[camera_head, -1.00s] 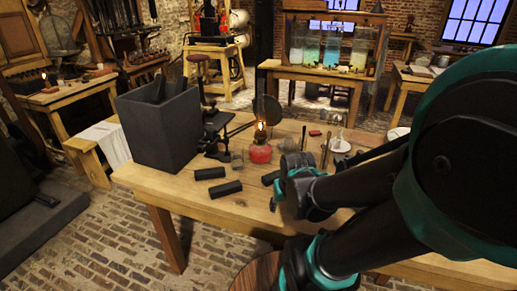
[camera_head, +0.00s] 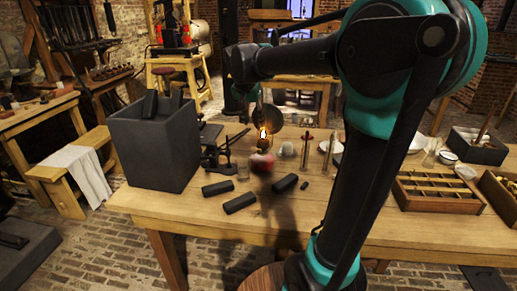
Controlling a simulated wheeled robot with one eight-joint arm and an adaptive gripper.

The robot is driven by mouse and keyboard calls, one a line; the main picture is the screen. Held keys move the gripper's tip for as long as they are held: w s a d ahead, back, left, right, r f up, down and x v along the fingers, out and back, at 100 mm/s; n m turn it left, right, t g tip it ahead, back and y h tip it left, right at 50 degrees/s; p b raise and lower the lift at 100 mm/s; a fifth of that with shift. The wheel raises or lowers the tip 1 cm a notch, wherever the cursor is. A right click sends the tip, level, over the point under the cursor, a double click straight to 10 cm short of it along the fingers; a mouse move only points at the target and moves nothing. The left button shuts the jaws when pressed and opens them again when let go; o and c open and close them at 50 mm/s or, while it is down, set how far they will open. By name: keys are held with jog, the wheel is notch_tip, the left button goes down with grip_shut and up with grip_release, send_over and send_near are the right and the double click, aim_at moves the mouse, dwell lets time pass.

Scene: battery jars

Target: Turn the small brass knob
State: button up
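The oil lamp (camera_head: 262,163) has a red base and a lit flame and stands on the wooden table (camera_head: 150,205). Its burner shows a brass tone just below the flame (camera_head: 264,134). The small brass knob is too small to make out. My arm reaches from the lower right up and over to the left, with its wrist end above and behind the lamp. I cannot make out the fingers or any contact with the lamp.
A dark grey bin (camera_head: 150,145) stands at the table's left. Several black blocks (camera_head: 240,203) lie in front of the lamp. A wooden compartment tray (camera_head: 437,195) and a dark box (camera_head: 478,148) are at the right. The front left of the table is clear.

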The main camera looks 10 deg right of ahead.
aim_at(259, 149)
jog(key=x, duration=1.7)
jog(key=shift+w, duration=0.25)
jog(key=shift+c, duration=0.3)
grip_shut()
